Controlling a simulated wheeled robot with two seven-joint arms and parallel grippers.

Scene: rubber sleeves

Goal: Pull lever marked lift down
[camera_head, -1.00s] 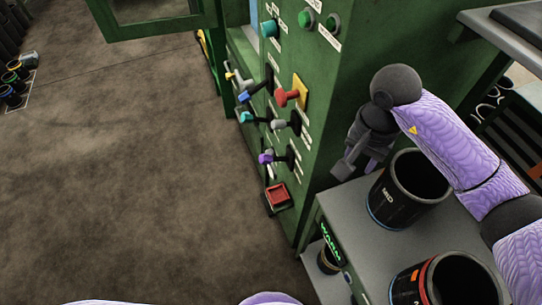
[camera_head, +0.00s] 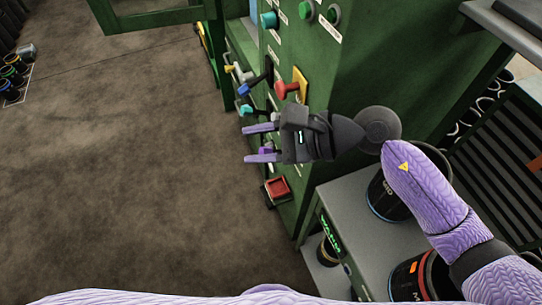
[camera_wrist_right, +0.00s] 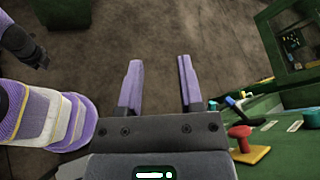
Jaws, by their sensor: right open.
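A dark part, possibly my left gripper (camera_wrist_right: 24,45), shows at upper left.
A red square button (camera_head: 278,190) is low on the panel. A grey bench (camera_head: 350,185) with dark rubber sleeves (camera_head: 384,198) stands right of it, partly under my right arm. The floor (camera_head: 130,190) left of the panel is clear.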

